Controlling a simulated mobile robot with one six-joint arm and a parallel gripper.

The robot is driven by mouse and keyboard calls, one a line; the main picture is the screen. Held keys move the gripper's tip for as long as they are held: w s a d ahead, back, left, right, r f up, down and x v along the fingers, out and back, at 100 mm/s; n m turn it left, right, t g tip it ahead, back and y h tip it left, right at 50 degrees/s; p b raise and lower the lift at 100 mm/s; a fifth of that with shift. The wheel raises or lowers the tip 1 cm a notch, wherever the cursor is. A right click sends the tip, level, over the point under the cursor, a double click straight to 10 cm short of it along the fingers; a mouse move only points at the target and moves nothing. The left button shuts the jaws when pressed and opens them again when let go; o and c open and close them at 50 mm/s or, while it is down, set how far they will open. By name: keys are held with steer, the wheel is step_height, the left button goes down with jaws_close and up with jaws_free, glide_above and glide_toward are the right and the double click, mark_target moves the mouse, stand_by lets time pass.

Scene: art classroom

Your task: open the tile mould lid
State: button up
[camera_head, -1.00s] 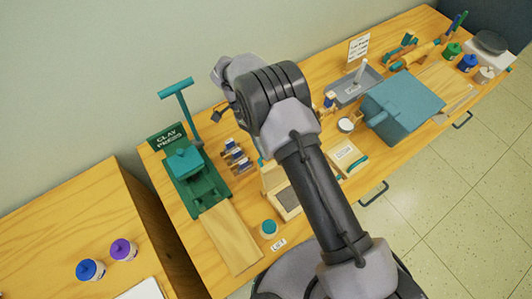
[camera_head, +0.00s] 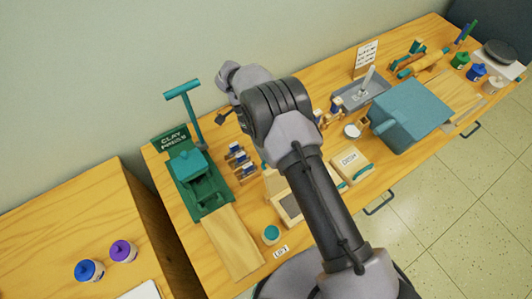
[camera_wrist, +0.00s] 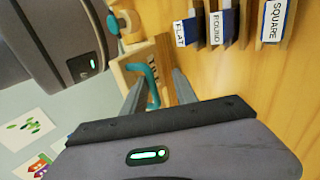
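The tile mould (camera_head: 290,207) is a light wooden box with a dark inside, partly hidden behind my arm in the head view. A pale panel (camera_head: 274,183), which looks like its lid, stands up at its back edge. In the wrist view the wooden lid (camera_wrist: 134,72) has a partly hidden label and a teal handle (camera_wrist: 152,82). My gripper (camera_wrist: 158,92) is open, with one finger on each side of the handle in the picture. I cannot tell whether a finger touches it. The head view hides my fingertips.
The green clay press (camera_head: 197,185) stands left of the mould. Labelled blue-and-white tools (camera_wrist: 222,22) stand close by in a wooden rack. A round teal-topped jar (camera_head: 271,234) sits near the front edge. A dish box (camera_head: 350,163) and a large teal box (camera_head: 412,115) are to the right.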

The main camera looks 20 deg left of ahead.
steer(key=v, duration=0.7)
steer(key=shift+r+p, duration=0.35)
steer(key=shift+w, duration=0.1)
stand_by(0.4)
